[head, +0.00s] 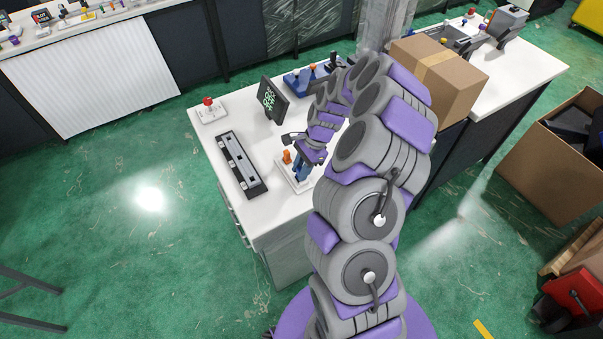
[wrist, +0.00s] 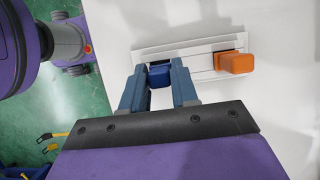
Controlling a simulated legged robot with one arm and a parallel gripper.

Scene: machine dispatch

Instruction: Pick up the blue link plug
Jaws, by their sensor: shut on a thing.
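The blue link plug (wrist: 160,76) sits between the fingertips of my gripper (wrist: 160,78) in the wrist view. My gripper is shut on it, with a finger on each side. The plug is over the left end of a white base plate (wrist: 202,74); I cannot tell whether it is seated or lifted. An orange plug (wrist: 236,62) stands at the other end of that plate. In the head view my gripper (head: 301,176) points down at the white plate near the counter's edge, beside the orange plug (head: 287,157). The blue plug is hidden or too small there.
A grey rail tray (head: 240,165) lies left of the plate on the white counter (head: 215,135). A small display (head: 272,101) and a red-button box (head: 208,110) stand behind. A cardboard box (head: 440,75) is at the back right. The green floor at left is open.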

